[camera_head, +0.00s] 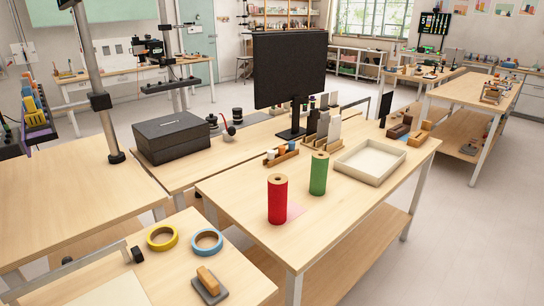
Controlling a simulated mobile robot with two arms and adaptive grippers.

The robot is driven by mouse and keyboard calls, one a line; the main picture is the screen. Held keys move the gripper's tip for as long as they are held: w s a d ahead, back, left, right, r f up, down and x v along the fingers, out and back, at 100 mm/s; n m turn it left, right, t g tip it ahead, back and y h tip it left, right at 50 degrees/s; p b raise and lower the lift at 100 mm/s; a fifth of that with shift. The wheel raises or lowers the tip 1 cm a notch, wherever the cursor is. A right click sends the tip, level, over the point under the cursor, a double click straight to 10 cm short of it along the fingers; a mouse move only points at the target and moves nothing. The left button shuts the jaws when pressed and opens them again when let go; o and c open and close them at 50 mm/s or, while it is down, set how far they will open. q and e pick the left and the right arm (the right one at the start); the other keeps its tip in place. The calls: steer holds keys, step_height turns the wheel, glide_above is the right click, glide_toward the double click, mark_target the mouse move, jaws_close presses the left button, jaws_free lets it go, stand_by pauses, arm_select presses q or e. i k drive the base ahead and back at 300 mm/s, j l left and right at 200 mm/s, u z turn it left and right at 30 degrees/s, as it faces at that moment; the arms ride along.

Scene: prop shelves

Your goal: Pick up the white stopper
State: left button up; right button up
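Neither of my grippers shows in the head view.
A red roll (278,200) and a green roll (319,174) stand upright in front of the rack. A cream tray (370,176) lies to the right, and a black monitor (289,70) rises behind. The table's front right is clear.

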mark_target(271, 153)
steer(key=l+u, duration=0.1)
steer(key=u, duration=0.5)
steer(key=i+l+u, duration=0.3)
steer(key=l, duration=0.15)
steer(key=l+u, duration=0.25)
steer(key=l, duration=0.25)
steer(key=i+l+u, duration=0.1)
steer(key=l+u, duration=0.2)
steer(key=l, duration=1.55)
steer(key=i+u, duration=0.05)
steer(key=i, duration=0.05)
